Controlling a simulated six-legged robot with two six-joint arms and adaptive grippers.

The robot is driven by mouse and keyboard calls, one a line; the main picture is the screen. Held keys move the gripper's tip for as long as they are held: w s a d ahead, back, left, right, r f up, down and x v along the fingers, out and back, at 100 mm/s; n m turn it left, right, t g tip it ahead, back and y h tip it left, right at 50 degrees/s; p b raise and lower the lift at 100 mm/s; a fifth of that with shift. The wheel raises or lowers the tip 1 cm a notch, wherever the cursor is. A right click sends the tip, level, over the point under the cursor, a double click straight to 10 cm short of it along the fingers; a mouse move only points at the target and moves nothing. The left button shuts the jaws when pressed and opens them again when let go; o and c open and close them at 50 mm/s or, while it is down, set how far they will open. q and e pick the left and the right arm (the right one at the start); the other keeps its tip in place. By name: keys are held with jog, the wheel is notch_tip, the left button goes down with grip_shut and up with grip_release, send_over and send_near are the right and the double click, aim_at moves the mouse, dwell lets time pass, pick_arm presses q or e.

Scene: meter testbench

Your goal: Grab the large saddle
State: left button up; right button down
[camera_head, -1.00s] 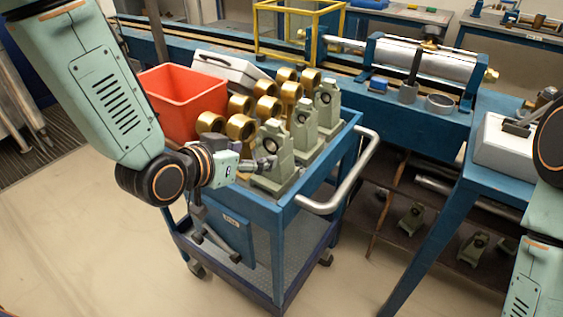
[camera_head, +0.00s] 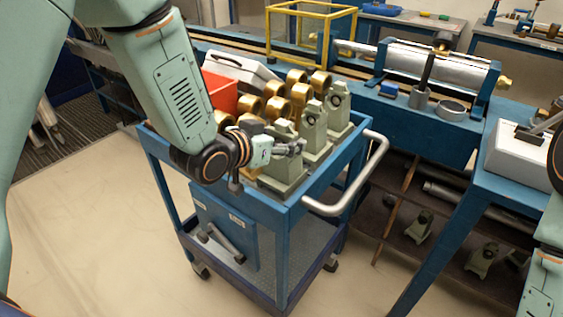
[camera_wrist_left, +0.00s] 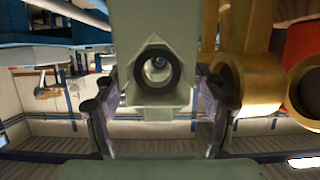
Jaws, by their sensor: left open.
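Three grey-green saddles stand in a row on the blue cart's top: the nearest (camera_head: 284,172), the middle one (camera_head: 314,132) and the far one (camera_head: 338,108). I cannot tell for sure which one is the large saddle. My left gripper (camera_head: 289,148) is at the upper part of the nearest saddle, reaching in from the left. In the left wrist view this saddle (camera_wrist_left: 155,125) fills the middle, with a dark-rimmed round hole. The open fingers stand on either side of it, and a closed grip is not seen. My right gripper is out of view.
Brass rings (camera_head: 276,107) stand left of and behind the saddles, close to my left gripper. A red bin (camera_head: 220,92) and a white case (camera_head: 240,68) are behind them. The cart (camera_head: 290,212) has a steel handle (camera_head: 352,188). A blue bench (camera_head: 425,122) runs behind.

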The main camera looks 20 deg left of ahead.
pick_arm(q)
jog(key=shift+w+d+f, duration=0.1)
jog(key=shift+w+d, duration=0.2)
jog(key=shift+c, duration=0.4)
jog(key=shift+s+a, duration=0.15)
jog(key=shift+s, duration=0.05)
jog(key=c, duration=0.4)
grip_shut()
jog(key=shift+w+r, duration=0.15)
jog(key=shift+r, duration=0.05)
